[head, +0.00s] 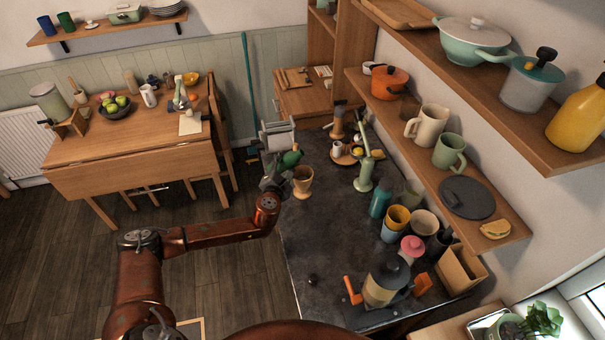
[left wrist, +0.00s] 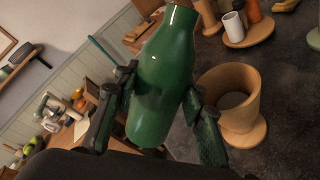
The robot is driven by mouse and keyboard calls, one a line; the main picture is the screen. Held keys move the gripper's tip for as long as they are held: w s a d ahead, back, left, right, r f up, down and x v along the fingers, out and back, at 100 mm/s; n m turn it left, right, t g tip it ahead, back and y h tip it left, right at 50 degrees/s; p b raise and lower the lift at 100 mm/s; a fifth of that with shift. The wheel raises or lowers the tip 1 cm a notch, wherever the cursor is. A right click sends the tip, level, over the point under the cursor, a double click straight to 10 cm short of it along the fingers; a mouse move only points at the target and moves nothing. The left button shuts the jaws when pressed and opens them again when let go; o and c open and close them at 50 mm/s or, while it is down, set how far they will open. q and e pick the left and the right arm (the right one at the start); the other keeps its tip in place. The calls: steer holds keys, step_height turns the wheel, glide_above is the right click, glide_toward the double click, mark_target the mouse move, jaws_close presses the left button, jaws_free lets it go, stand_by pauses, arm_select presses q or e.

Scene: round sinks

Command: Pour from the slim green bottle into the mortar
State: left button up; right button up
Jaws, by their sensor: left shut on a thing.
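The slim green bottle (head: 291,159) is dark green and held in my left gripper (head: 277,172), beside the mortar at the left edge of the dark worktop. In the left wrist view the bottle (left wrist: 166,70) stands between the two fingers of my left gripper (left wrist: 158,90), its neck towards the top edge. The mortar (head: 303,183) is a wooden cup on a round foot. It shows right of the bottle in the left wrist view (left wrist: 238,112), with its opening visible and dark inside. Bottle and mortar look apart. My right gripper is not in view.
On the dark worktop (head: 318,240), a light green mill (head: 365,172) and a round wooden tray (head: 343,158) with small items stand right of the mortar. Several cups and a teal container (head: 380,200) stand nearer. Wall shelves overhang the right. The worktop's front left is mostly clear.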

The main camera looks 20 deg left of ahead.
arm_select(q)
steer(key=shift+s+a+f+m+g+y, duration=0.1)
steer(key=shift+a+f+m+g+y, duration=0.15)
steer(key=shift+m, duration=0.45)
steer(key=shift+s+a+f+m+g+y, duration=0.15)
steer(key=shift+m+y, duration=0.2)
steer(key=shift+m, duration=0.35)
steer(key=shift+w+a+f+m+g+y, duration=0.1)
steer(key=shift+a+m+y, duration=0.15)
steer(key=shift+m, duration=0.45)
stand_by(5.9)
